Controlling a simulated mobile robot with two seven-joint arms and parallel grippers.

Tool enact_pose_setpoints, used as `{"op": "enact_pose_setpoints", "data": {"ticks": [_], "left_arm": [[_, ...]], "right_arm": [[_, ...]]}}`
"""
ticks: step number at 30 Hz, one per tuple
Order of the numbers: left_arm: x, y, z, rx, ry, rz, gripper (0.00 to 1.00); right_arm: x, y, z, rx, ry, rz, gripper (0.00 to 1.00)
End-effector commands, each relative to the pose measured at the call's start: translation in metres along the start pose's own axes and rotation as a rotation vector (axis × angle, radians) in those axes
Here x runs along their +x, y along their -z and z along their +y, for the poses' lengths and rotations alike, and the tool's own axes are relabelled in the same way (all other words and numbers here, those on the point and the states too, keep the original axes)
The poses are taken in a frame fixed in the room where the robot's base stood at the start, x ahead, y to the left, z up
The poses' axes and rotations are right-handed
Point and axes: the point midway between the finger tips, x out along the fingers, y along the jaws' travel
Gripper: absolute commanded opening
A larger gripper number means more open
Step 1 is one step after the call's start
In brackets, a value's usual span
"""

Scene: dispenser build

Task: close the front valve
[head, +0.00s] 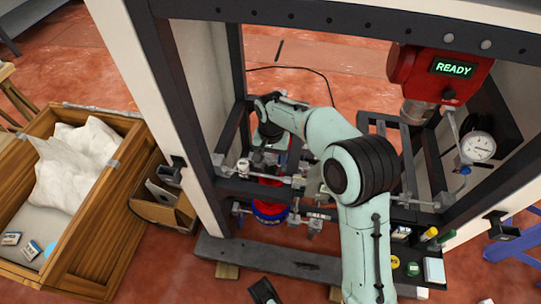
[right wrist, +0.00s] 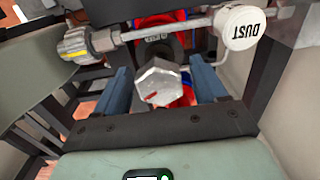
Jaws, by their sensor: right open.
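In the right wrist view my right gripper (right wrist: 163,82) is open, with its two blue fingers on either side of a grey faceted knob (right wrist: 160,80). The knob sits between the fingers with a gap on each side; I cannot tell whether it is the front valve's handle. A pipe (right wrist: 160,31) runs just beyond it, with a yellow-banded fitting (right wrist: 75,44) at its left and a white cap marked DUST (right wrist: 241,28) at its right. In the head view my right arm bends over the front pipework (head: 275,178), and its fingertips are hidden.
Dark frame posts (head: 188,110) and a front beam (head: 290,257) enclose the work area. A red READY unit (head: 436,75) hangs at the upper right, near a round gauge (head: 480,146). A wooden crate (head: 92,250) stands on the left. A red and blue round part (head: 268,212) sits below the pipework.

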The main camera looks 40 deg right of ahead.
Motion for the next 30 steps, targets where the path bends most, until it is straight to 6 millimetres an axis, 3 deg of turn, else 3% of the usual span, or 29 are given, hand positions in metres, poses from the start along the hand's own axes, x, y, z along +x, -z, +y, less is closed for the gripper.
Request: {"op": "enact_pose_setpoints", "data": {"ticks": [5,10,11,14,21,30], "left_arm": [[0.0,0.0,0.0,0.0,0.0,0.0,0.43],[0.0,0.0,0.0,0.0,0.0,0.0,0.43],[0.0,0.0,0.0,0.0,0.0,-0.001,0.43],[-0.003,0.0,0.001,0.0,0.0,0.0,0.43],[-0.03,0.005,0.009,0.002,-0.005,0.008,0.43],[-0.029,0.005,0.008,0.002,-0.004,0.007,0.43]], "right_arm": [[0.0,0.0,0.0,0.0,0.0,0.0,0.71],[0.0,0.0,0.0,0.0,-0.001,-0.001,0.19],[0.0,0.0,0.0,0.0,-0.001,-0.001,0.15],[-0.001,0.0,0.0,0.016,-0.001,-0.001,0.15],[-0.003,-0.001,0.001,0.268,-0.003,-0.001,0.15],[0.0,0.0,0.0,0.304,-0.001,0.0,0.15]]}}
